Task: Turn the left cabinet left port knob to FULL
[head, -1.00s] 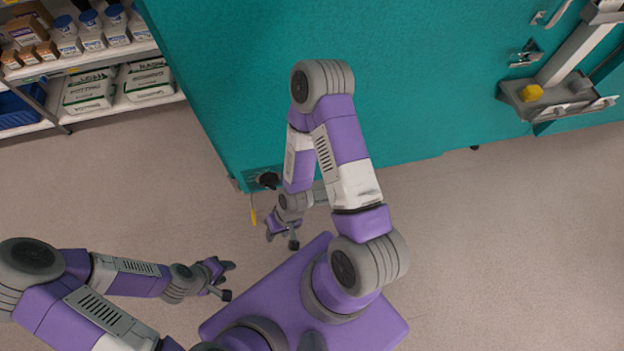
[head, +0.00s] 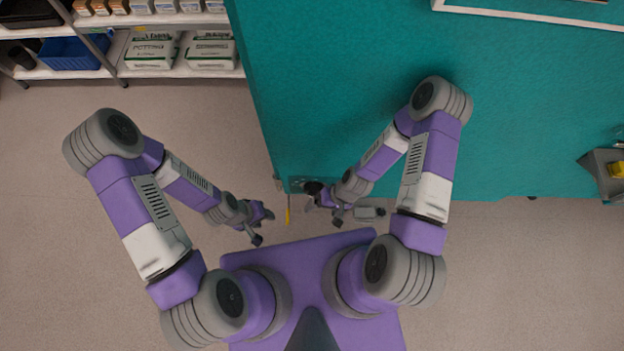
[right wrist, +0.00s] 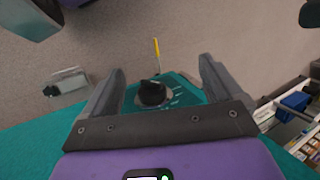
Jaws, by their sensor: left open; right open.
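The teal cabinet (head: 340,80) stands in front of me. At its lower left corner is a port plate with a black knob (head: 313,187). In the right wrist view the knob (right wrist: 152,93) sits on a round grey base with pale marks beside it. The mark it points at is too small to read. My right gripper (head: 322,212) is open at the plate, its fingers on either side of the knob in its wrist view, apart from it there. My left gripper (head: 263,228) is open and empty over the floor, left of the knob.
A yellow tag (head: 288,216) hangs by the cabinet corner. A small grey fitting (head: 368,212) juts out right of the knob. Shelves with bags and a blue bin (head: 72,58) stand back left. A grey bracket with a yellow block (head: 617,169) is far right. Floor at left is clear.

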